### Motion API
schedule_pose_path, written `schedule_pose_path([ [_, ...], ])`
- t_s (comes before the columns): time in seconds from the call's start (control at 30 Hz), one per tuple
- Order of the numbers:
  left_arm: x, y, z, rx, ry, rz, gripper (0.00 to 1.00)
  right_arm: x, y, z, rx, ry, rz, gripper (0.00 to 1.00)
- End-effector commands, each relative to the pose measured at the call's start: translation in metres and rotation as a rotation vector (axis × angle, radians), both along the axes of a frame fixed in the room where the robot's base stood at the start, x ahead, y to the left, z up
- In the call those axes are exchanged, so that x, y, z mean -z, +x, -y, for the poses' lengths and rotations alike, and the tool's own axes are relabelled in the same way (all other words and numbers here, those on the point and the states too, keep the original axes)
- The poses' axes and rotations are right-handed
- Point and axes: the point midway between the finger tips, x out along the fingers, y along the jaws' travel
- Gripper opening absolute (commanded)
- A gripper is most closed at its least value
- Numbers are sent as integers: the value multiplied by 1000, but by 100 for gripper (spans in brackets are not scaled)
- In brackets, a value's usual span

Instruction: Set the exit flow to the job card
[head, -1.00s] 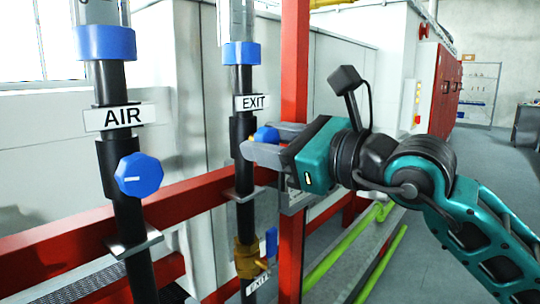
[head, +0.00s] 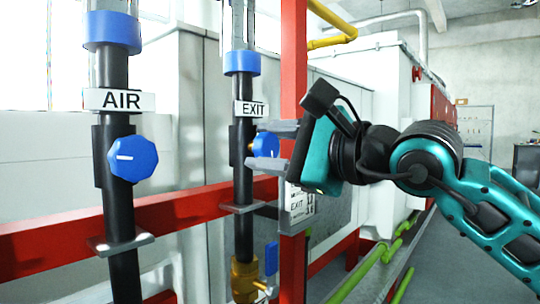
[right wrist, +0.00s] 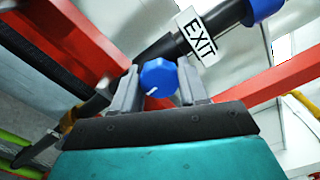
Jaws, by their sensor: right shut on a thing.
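The EXIT flow line is a dark vertical pipe with an EXIT label (head: 252,108) and a blue knob (head: 265,145) below it. My right gripper (head: 265,146) comes in from the right, with its two grey fingers on either side of this knob. In the right wrist view the fingers are shut on the blue knob (right wrist: 158,77), and its white mark points toward the lower left. A white card (head: 297,207) with EXIT printed on it is partly hidden behind the red post. The left gripper is not in view.
The AIR line with its own blue knob (head: 133,158) stands to the left. A red post (head: 293,60) and a red rail (head: 60,238) are close by. A brass valve (head: 244,278) with a blue lever sits low on the EXIT pipe. Open floor lies at right.

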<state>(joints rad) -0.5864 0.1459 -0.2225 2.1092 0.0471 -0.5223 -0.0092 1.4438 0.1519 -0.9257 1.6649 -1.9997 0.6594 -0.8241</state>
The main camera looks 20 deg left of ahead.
Motion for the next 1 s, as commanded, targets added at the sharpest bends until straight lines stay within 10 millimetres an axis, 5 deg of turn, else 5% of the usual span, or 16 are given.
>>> schedule_pose_path([
  [0.53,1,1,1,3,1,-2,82,1,1,0,1,-13,24,13],
  [0.57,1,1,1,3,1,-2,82,1,0,0,1,-13,24,44],
  [0.8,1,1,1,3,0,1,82,1,0,0,1,-11,24,67],
  [1.0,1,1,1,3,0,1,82,0,0,0,0,-10,24,68],
])
